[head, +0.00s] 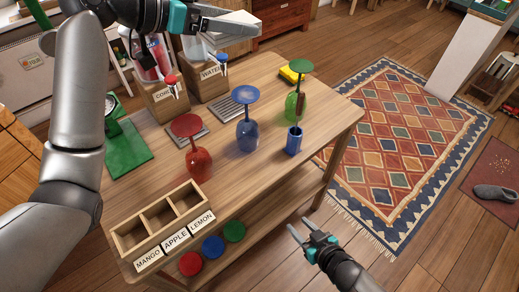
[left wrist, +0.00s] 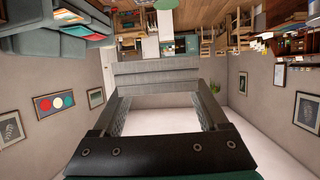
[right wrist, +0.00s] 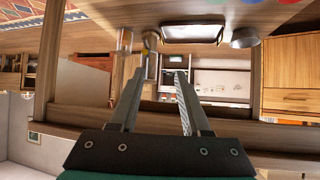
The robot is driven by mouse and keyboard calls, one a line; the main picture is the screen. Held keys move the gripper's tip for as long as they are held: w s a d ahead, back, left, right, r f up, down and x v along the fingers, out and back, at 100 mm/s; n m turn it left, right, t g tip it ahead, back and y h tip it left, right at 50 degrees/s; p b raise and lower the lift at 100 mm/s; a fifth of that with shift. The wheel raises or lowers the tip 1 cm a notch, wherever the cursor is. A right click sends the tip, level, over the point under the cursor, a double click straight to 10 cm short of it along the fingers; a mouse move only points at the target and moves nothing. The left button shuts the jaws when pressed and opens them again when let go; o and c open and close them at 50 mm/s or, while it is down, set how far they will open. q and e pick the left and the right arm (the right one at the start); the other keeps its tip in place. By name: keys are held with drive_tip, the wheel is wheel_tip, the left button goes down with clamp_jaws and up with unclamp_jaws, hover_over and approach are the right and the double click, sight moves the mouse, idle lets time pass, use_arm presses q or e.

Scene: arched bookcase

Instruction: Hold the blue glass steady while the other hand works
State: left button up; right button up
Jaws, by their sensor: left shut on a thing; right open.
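The blue glass (head: 247,133) stands upside down on the wooden table, its round foot on top. A red glass (head: 197,163) and a green glass (head: 294,103) stand inverted to its left and right. My left gripper (head: 258,30) is above the back of the table, apart from the blue glass. In the left wrist view it is shut on a grey bar-like thing (left wrist: 155,73) across its fingertips, which I cannot identify. My right gripper (head: 299,232) is open and empty beyond the table's right side, low, apart from the glasses. It also shows in the right wrist view (right wrist: 157,82).
A blue cup (head: 293,141) stands right of the blue glass. Drink dispensers (head: 168,98) stand at the back. A labelled wooden box (head: 158,223) is at the front, with red, blue and green discs below it.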

sight(247, 117)
drive_tip(key=w+a+r+t+y, duration=0.1)
drive_tip(key=w+a+r, duration=0.1)
drive_tip(key=a+r, duration=0.2)
drive_tip(key=w+a+r+t, duration=0.1)
drive_tip(key=a+r, duration=0.3)
drive_tip(key=r, duration=0.4)
drive_tip(key=w+a+r+t+y, duration=0.1)
drive_tip(key=w+a+r+t, duration=0.1)
drive_tip(key=a+r, duration=0.2)
drive_tip(key=shift+w+a+r+y, duration=0.1)
drive_tip(key=shift+w+r+y, duration=0.05)
drive_tip(key=shift+r, duration=0.55)
drive_tip(key=shift+w+r+y, duration=0.15)
drive_tip(key=shift+r, duration=0.55)
drive_tip(key=w+d+r+m+t+h, duration=0.1)
drive_tip(key=w+r+m+t+h, duration=0.1)
drive_tip(key=w+r+t+h, duration=0.3)
drive_tip(key=shift+g+y, duration=0.8)
drive_tip(key=w, duration=0.3)
drive_tip(key=w+a, duration=0.1)
drive_tip(key=w, duration=0.2)
drive_tip(key=w+a+r, duration=0.1)
drive_tip(key=w, duration=0.2)
drive_tip(key=shift+w+a, duration=0.1)
drive_tip(key=shift+w, duration=0.2)
drive_tip(key=shift+c, duration=0.3)
drive_tip(key=shift+f, duration=0.1)
clamp_jaws()
